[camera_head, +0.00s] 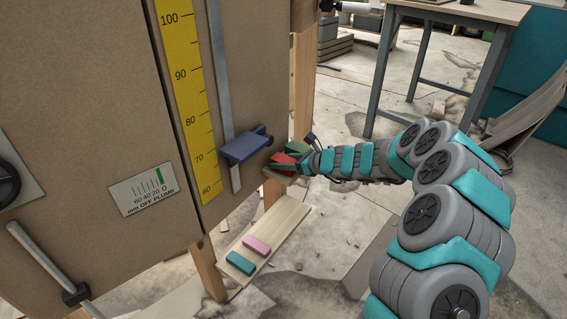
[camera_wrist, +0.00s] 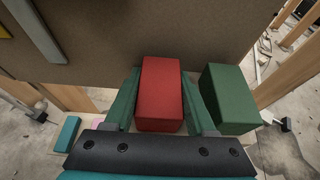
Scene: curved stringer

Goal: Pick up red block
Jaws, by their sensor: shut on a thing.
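The red block (camera_wrist: 160,92) is in the middle of the wrist view, between the two green fingers of my gripper (camera_wrist: 163,100). The fingers are shut on its sides. In the head view the red block (camera_head: 283,161) shows at the tip of my arm, close to the brown panel, and my gripper (camera_head: 290,163) partly covers it. I cannot tell whether the block still touches a surface below. A green block (camera_wrist: 230,97) stands just right of my gripper in the wrist view; it also shows behind the gripper in the head view (camera_head: 297,148).
A blue slider block (camera_head: 246,147) sticks out from the brown panel (camera_head: 95,90) just left of my gripper. A lower wooden board (camera_head: 268,222) holds a pink block (camera_head: 257,246) and a teal block (camera_head: 240,263). A workbench (camera_head: 455,12) stands at the back right.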

